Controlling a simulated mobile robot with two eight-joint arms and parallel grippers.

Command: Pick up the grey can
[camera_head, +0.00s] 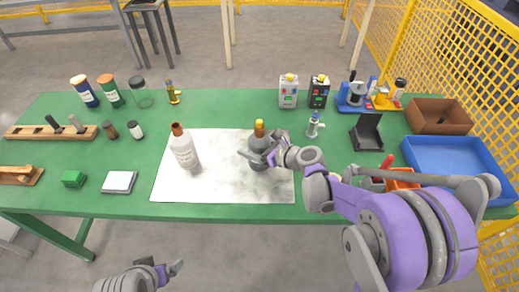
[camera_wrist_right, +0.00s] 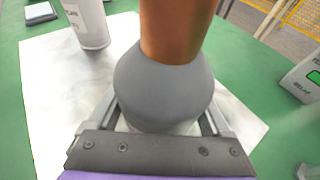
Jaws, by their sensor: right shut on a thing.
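The grey can (camera_head: 257,159) has a rounded grey body and an orange-brown neck with a yellow top. It is upright over the pale marbled mat (camera_head: 225,188); I cannot tell whether its base touches the mat. My right gripper (camera_head: 262,154) is shut on its body from the right side. In the right wrist view the can (camera_wrist_right: 163,85) fills the space between the fingers (camera_wrist_right: 162,118), and its base is hidden. My left gripper (camera_head: 172,270) is open and empty, low in front of the table.
A white bottle (camera_head: 185,152) with a brown cap stands left on the mat. Two small canisters (camera_head: 288,92) (camera_head: 319,93) stand behind. A blue tray (camera_head: 456,185), a brown box (camera_head: 438,115) and a black stand (camera_head: 367,132) are at right.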

